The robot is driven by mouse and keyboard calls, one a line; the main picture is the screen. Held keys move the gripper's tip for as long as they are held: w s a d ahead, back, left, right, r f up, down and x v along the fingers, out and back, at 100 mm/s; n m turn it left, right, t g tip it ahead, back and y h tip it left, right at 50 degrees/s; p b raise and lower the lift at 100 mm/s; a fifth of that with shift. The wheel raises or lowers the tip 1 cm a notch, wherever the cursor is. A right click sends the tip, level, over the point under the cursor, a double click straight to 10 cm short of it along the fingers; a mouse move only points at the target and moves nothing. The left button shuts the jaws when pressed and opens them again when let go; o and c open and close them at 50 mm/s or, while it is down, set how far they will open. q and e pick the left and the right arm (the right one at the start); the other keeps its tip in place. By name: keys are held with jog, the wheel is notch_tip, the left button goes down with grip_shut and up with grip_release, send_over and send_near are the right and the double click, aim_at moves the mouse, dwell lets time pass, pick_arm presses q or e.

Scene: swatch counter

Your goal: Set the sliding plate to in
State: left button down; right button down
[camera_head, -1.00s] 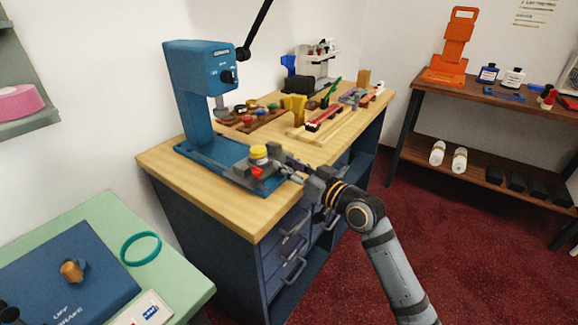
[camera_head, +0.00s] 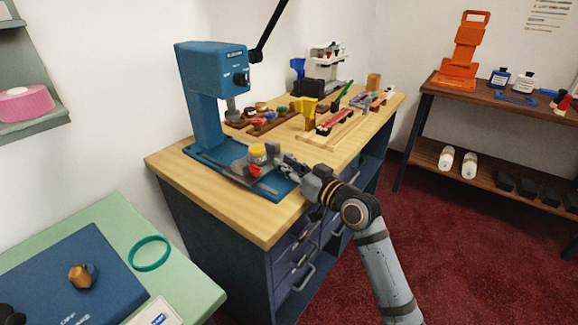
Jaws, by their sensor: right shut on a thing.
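A blue press (camera_head: 207,100) stands at the near left end of the wooden bench, its flat blue base reaching toward the bench edge. The sliding plate (camera_head: 240,168), grey and low, lies on that base. A jar with a yellow lid (camera_head: 257,150) stands on it, with a small red part (camera_head: 255,170) in front. The jar is right of the press spindle in the picture. My right gripper (camera_head: 283,164) reaches in from the right and is shut at the plate's outer end. Its fingertips are small and partly hidden, so the exact grip is unclear. My left gripper is out of view.
Behind the press are a brown tray of small coloured pots (camera_head: 262,115), a yellow block (camera_head: 305,108) and a red rail (camera_head: 335,122). A green table (camera_head: 185,285) stands at lower left. The bench front left (camera_head: 240,222) is bare.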

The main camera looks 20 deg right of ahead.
jog(key=shift+s+d+r, duration=0.1)
jog(key=shift+s, duration=0.05)
jog(key=c, duration=1.1)
grip_release()
jog(key=shift+c, duration=0.2)
jog(key=shift+v, duration=3.25)
jog(key=shift+s+d, duration=0.15)
jog(key=shift+s, duration=0.25)
jog(key=shift+c, duration=0.3)
